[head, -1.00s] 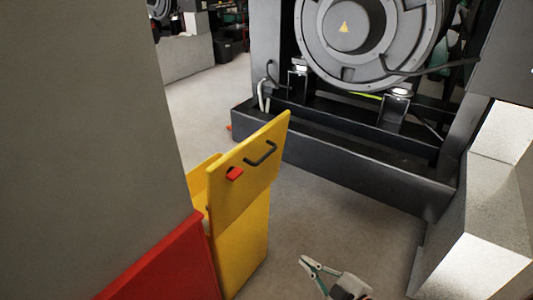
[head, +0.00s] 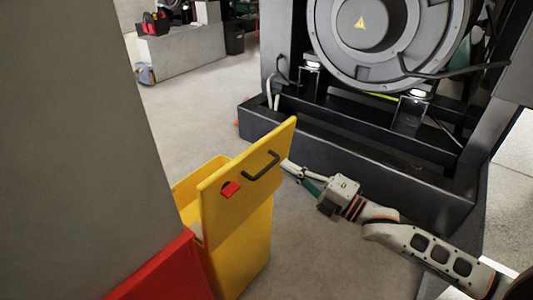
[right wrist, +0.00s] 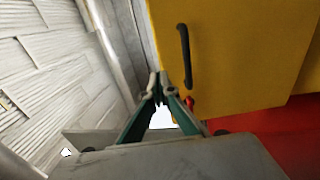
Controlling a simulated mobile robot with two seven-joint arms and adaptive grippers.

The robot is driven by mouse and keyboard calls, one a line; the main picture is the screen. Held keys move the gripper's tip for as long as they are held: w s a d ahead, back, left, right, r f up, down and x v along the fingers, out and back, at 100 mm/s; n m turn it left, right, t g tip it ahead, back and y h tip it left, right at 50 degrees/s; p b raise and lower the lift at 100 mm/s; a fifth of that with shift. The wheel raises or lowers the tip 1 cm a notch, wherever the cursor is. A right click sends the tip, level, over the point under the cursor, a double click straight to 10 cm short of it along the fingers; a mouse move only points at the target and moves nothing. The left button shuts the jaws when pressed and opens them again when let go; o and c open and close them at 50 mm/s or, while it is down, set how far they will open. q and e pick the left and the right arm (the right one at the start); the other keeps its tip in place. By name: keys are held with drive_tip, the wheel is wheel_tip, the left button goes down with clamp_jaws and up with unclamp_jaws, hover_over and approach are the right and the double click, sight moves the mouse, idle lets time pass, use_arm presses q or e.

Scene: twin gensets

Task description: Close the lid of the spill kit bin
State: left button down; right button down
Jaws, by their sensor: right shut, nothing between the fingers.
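The yellow spill kit bin (head: 247,258) stands at lower centre-left in the head view. Its lid (head: 235,208) is open and stands steeply up, and the bin's open inside shows behind it. The lid carries a black handle (head: 262,167) and a red latch (head: 230,189); the lid (right wrist: 235,60) and handle (right wrist: 184,55) also show in the right wrist view. My right gripper (head: 288,168) is shut and empty, at the lid's right edge near the handle. In the right wrist view its fingertips (right wrist: 157,88) are beside the handle; I cannot tell if they touch the lid. My left gripper is out of view.
A red box (head: 165,272) stands against the bin's left side, beside a large grey panel (head: 70,150). The genset's dark base frame (head: 350,157) lies behind the bin. Clear floor lies between the bin and the frame.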

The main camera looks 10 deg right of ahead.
sight(257, 148)
drive_tip(key=x, duration=0.8)
drive_tip(key=shift+p, duration=0.3)
